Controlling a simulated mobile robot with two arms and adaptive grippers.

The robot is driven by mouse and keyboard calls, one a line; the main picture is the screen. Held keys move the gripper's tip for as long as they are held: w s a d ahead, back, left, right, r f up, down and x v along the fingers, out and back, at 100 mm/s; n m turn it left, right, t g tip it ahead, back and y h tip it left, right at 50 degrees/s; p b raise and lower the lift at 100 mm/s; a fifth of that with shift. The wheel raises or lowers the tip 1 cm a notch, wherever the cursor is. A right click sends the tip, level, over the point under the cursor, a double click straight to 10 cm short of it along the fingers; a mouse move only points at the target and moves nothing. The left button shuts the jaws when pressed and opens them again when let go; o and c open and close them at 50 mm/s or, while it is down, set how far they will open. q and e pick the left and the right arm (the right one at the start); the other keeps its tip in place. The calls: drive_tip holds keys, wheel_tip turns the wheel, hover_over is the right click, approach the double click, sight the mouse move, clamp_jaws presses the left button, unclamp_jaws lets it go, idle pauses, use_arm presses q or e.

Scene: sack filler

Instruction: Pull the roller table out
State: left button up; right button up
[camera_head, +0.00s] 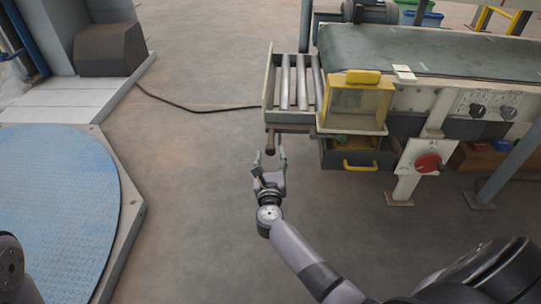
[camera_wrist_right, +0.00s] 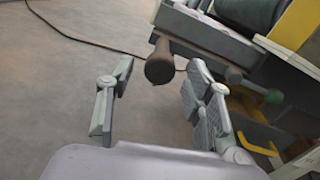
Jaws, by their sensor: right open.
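The roller table (camera_head: 285,84) is a short frame of grey metal rollers at the left end of the conveyor in the head view. A brown rod-like handle (camera_head: 271,142) sticks out from its front side. My right gripper (camera_head: 270,156) is open just in front of this handle, fingers pointing at it. In the right wrist view the handle's round end (camera_wrist_right: 160,68) shows between the fingertips or slightly beyond them; I see no clear contact. My left gripper is out of view.
A yellow-framed box (camera_head: 357,103) and a drawer with a yellow handle (camera_head: 360,166) stand right of the roller table. The conveyor (camera_head: 430,50) extends right. A blue round platform (camera_head: 55,210) lies left. A black cable (camera_head: 190,107) crosses the otherwise open floor.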

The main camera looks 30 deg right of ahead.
drive_tip(key=shift+b+x, duration=0.3)
drive_tip(key=shift+x, duration=1.05)
drive_tip(key=shift+c, duration=0.3)
clamp_jaws()
